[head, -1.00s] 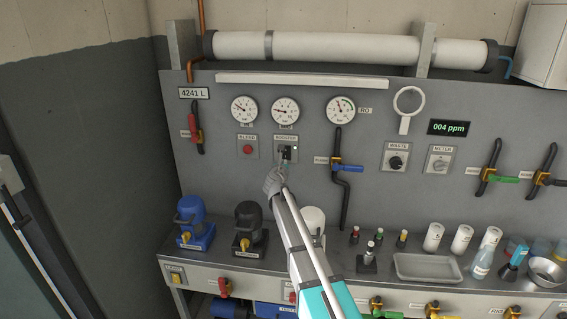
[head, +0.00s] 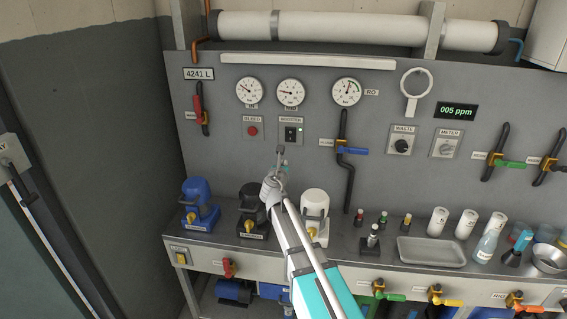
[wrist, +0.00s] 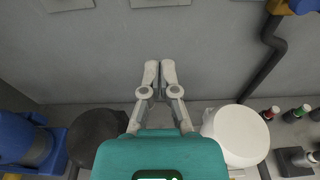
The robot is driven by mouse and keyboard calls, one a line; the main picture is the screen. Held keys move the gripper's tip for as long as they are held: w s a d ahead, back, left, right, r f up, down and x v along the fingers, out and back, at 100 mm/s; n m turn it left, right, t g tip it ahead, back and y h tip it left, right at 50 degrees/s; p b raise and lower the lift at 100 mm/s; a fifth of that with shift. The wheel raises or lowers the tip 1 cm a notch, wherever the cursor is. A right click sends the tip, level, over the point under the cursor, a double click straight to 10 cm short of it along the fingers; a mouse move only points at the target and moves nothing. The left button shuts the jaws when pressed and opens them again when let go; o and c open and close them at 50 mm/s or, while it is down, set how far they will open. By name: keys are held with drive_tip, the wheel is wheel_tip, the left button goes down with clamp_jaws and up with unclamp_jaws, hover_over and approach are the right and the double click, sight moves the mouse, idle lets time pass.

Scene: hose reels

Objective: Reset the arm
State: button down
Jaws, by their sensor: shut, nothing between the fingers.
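My gripper (head: 281,152) is at the end of my teal and grey arm, in front of the grey panel (head: 228,155), below the booster switch (head: 290,134). In the wrist view my gripper (wrist: 160,64) shows its two pale fingers close together with nothing between them. It looks apart from the switch. The gap between the fingertips and the panel cannot be judged exactly.
A blue pump (head: 201,205), a black pump (head: 252,208) and a white pump (head: 315,212) stand on the bench below. A black pipe with a blue-handled valve (head: 352,150) is to the right. A grey tray (head: 431,252) sits farther right.

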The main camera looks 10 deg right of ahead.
idle(0.3)
drive_tip(key=s+d+f+m+g+h, duration=0.1)
drive_tip(key=s+d+f+m+g, duration=0.35)
drive_tip(key=s+m, duration=0.45)
drive_tip(key=s+d+f+m+g, duration=0.4)
drive_tip(key=s+f+m, duration=0.25)
drive_tip(key=m, duration=0.35)
drive_tip(key=s+a+f+m+g+y, duration=0.2)
drive_tip(key=s+m, duration=0.4)
drive_tip(key=s, duration=0.3)
drive_tip(key=s+a+f+m+g+y, duration=0.3)
drive_tip(key=s+m+g+y, duration=0.1)
drive_tip(key=s+m, duration=0.3)
drive_tip(key=shift+s+f+g, duration=0.15)
drive_tip(key=shift+s+g, duration=0.5)
drive_tip(key=shift+s, duration=0.55)
